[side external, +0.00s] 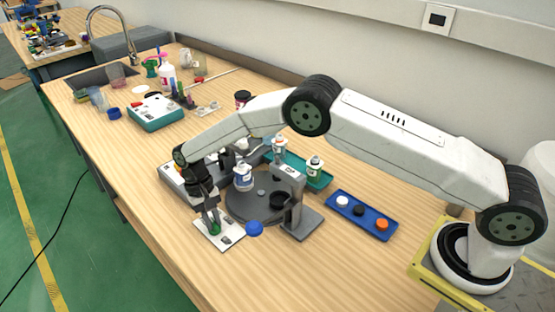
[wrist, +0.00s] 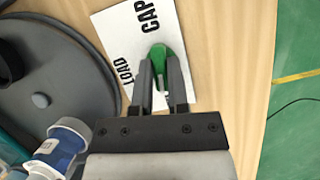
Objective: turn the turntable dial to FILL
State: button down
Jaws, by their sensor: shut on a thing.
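The green dial (wrist: 168,62) sits on a white plate (wrist: 120,28) printed with LOAD and CAP. No FILL word is readable, and my gripper and the dial cover part of the plate. The same dial (side external: 215,229) and plate (side external: 229,240) show at the bench's front edge in the side view. My gripper (wrist: 161,75) points down and is shut on the dial, one finger on each side. In the side view my gripper (side external: 212,219) hides much of the dial. The grey round turntable (side external: 240,208) is beside the plate; it also shows in the wrist view (wrist: 60,55).
A blue-and-white bottle (side external: 243,177) stands on the turntable, near a grey stand (side external: 296,205). A blue tray (side external: 375,226) with white, black and orange caps is at right. Bare bench lies in front of that tray.

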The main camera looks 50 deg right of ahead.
jog(key=shift+n+h, duration=0.4)
jog(key=shift+n, duration=0.6)
jog(key=c, duration=0.6)
grip_release()
jog(key=v, duration=0.7)
jog(key=shift+w+r, duration=0.15)
jog(key=shift+r, duration=0.25)
